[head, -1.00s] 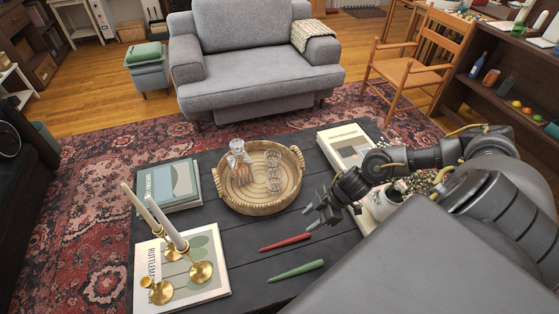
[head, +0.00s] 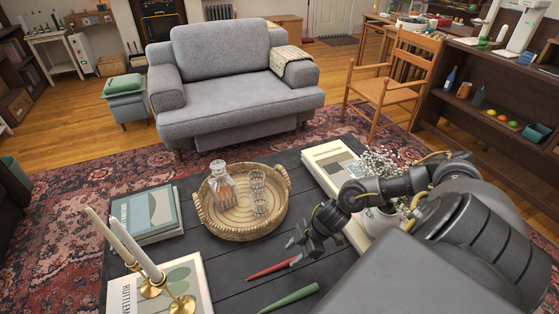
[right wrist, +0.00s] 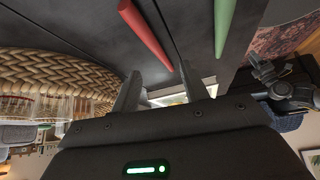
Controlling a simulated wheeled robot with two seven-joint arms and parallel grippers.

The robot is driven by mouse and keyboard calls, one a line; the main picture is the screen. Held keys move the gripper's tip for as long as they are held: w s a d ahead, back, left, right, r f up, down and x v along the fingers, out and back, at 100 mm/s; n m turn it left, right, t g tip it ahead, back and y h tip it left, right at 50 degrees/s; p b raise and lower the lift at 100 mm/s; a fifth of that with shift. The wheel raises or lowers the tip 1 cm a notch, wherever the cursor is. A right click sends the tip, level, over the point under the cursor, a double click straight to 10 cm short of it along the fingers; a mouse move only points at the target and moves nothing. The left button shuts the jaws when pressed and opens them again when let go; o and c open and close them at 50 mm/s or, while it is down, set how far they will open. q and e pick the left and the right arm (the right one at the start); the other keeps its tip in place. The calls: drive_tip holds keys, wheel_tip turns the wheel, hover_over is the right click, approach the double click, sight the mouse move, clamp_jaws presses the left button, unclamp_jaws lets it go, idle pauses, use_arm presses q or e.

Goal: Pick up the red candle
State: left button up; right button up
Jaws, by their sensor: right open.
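The red candle (head: 268,270) lies on the dark plank table, slanting, beside the green candle (head: 290,298). My right gripper (head: 295,251) is open and empty, just beyond the red candle's right end in the head view. In the right wrist view, the red candle (right wrist: 146,36) is at the top, apart from the open fingers (right wrist: 160,88) and not between them. The green candle (right wrist: 222,28) lies to its right. My left gripper does not show in the head view.
A wicker tray (head: 208,224) with a decanter (head: 220,186) and glasses (head: 258,190) stands behind the red candle. Brass candlesticks (head: 182,304) with pale candles stand on a book at the left. Books (head: 325,152) and a flower vase (head: 378,222) are at the right.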

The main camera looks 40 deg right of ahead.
sight(277, 266)
drive_tip(key=shift+w+b+x, duration=0.2)
drive_tip(key=shift+b+x, duration=0.35)
drive_tip(key=shift+x, duration=3.5)
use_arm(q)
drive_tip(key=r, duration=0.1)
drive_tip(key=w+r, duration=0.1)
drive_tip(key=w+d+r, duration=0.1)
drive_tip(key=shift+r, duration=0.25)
use_arm(e)
drive_tip(key=shift+d, duration=0.2)
drive_tip(key=shift+c, duration=0.4)
clamp_jaws()
